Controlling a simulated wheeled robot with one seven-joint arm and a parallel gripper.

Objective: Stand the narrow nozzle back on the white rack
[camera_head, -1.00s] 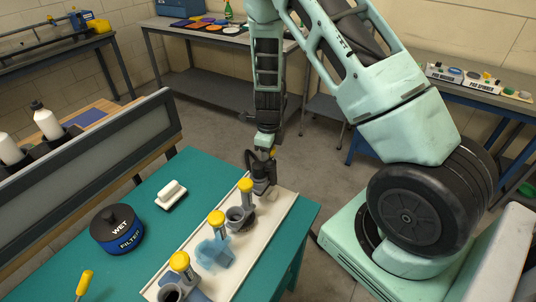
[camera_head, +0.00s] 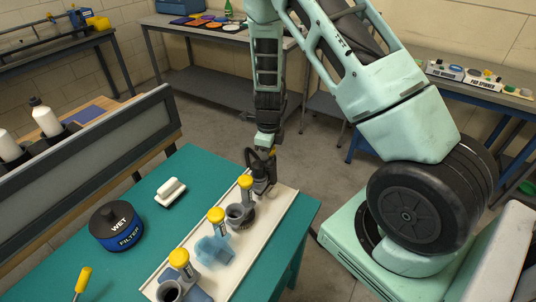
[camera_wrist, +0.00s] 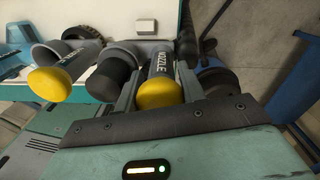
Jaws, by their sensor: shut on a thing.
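My gripper (camera_head: 262,178) is low over the far end of the white rack (camera_head: 274,208). In the wrist view its fingers (camera_wrist: 160,88) are shut on a grey nozzle (camera_wrist: 161,66) with a yellow cap and lettering ending in "NOZZLE". The cap is nearest the wrist camera and the body points away. In the head view the gripper mostly hides this nozzle; I cannot tell whether its lower end touches the rack. Another yellow-capped piece (camera_head: 245,182) stands close to the left of the gripper; a yellow-capped piece also shows left in the wrist view (camera_wrist: 50,82).
A black and blue filter tub (camera_head: 116,228) and a white-handled block (camera_head: 171,191) are on the teal table (camera_head: 180,220). A low grey panel (camera_head: 90,150) bounds the left.

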